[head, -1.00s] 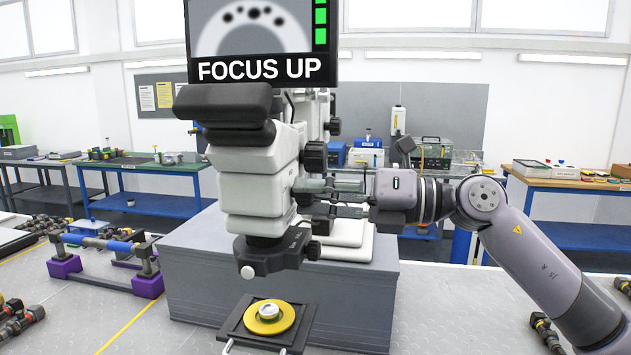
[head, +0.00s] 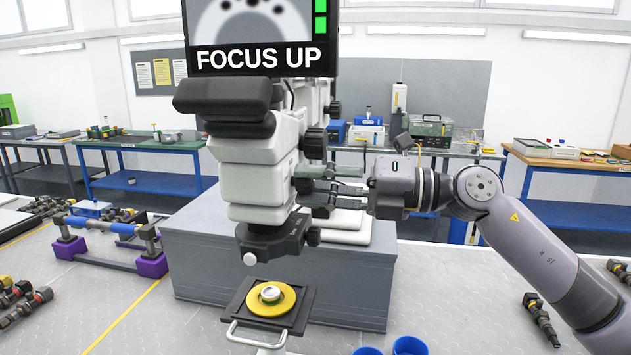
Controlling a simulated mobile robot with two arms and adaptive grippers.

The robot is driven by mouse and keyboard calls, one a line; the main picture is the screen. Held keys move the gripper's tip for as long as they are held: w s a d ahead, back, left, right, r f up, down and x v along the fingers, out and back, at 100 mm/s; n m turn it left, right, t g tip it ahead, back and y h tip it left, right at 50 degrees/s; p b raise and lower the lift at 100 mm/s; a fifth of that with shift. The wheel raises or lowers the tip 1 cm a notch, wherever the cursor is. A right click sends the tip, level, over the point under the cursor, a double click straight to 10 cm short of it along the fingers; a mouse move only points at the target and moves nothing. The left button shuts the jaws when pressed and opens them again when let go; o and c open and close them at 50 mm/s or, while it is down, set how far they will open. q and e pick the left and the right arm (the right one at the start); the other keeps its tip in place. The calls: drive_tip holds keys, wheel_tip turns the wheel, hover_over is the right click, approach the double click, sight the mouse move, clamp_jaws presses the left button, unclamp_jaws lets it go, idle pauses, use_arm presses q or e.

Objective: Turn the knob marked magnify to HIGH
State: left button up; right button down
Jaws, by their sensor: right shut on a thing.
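The microscope (head: 262,185) stands on a grey block, with black knobs on its right side. The upper black knob (head: 314,143) is in plain view. My right gripper (head: 304,186) reaches in from the right just below it, its fingers shut on a knob at the microscope's side. The fingers mostly hide that knob, and I cannot read a magnify or HIGH mark. The screen (head: 262,40) above the microscope reads FOCUS UP. My left gripper is not in view.
A black stage with a yellow disc (head: 285,298) sits below the lens, with a metal handle in front. Blue cups (head: 410,345) stand at the bottom edge. A blue-and-purple fixture (head: 150,265) lies on the left. Several connectors lie around the bench.

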drive_tip(key=c, duration=1.3)
unclamp_jaws()
drive_tip(key=s+d, duration=0.2)
drive_tip(key=d, duration=0.9)
drive_tip(key=shift+s+d, duration=0.2)
drive_tip(key=shift+d, duration=0.2)
